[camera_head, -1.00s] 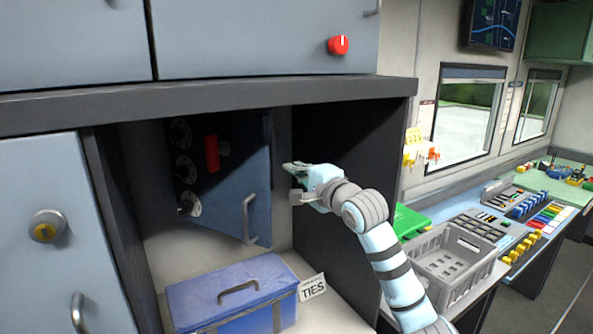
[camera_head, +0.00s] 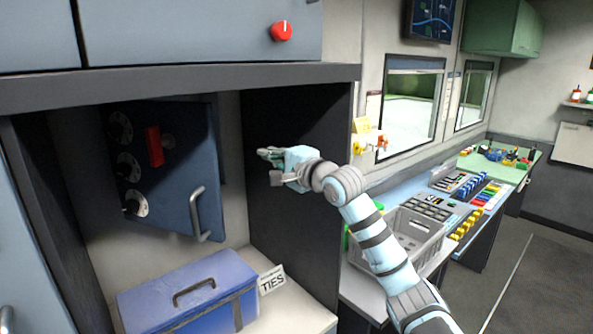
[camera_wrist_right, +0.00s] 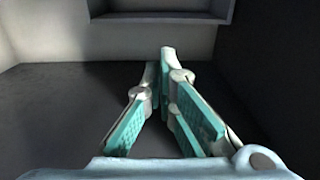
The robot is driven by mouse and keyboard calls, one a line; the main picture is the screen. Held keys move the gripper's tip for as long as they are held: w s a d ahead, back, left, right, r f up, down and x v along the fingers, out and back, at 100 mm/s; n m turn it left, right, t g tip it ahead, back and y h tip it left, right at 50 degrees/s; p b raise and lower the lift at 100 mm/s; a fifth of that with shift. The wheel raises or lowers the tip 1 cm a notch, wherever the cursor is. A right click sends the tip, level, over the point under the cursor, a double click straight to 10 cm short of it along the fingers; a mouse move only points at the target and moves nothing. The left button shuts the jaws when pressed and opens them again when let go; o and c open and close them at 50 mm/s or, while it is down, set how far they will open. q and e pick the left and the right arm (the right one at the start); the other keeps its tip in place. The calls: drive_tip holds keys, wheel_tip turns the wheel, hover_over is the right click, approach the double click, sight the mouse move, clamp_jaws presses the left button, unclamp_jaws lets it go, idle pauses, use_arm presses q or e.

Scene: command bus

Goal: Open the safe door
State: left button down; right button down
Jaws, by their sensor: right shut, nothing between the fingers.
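The safe door (camera_head: 204,177) is a dark blue panel inside the open cabinet bay. It carries several round dials on its left, a red lever (camera_head: 154,147) in the middle and a grey bar handle (camera_head: 197,214) near its right edge. It appears ajar, its right edge standing out towards me; the inside of the safe is hidden. My right gripper (camera_head: 264,154) is shut and empty, to the right of the door's edge and apart from it. In the right wrist view its fingers (camera_wrist_right: 165,58) meet in front of bare grey surfaces. My left gripper is not in view.
A blue box (camera_head: 190,290) with a handle and a "TIES" card (camera_head: 272,279) sit below the door. The dark bay side wall (camera_head: 290,200) stands by my right gripper. A shelf edge (camera_head: 180,85) runs above. A grey crate (camera_head: 405,235) stands at right.

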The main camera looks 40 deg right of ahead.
drive_tip(key=s+b, duration=1.8)
drive_tip(key=s, duration=0.6)
drive_tip(key=shift+a+f+b, duration=0.2)
drive_tip(key=shift+a+b, duration=0.05)
drive_tip(key=shift+b, duration=0.05)
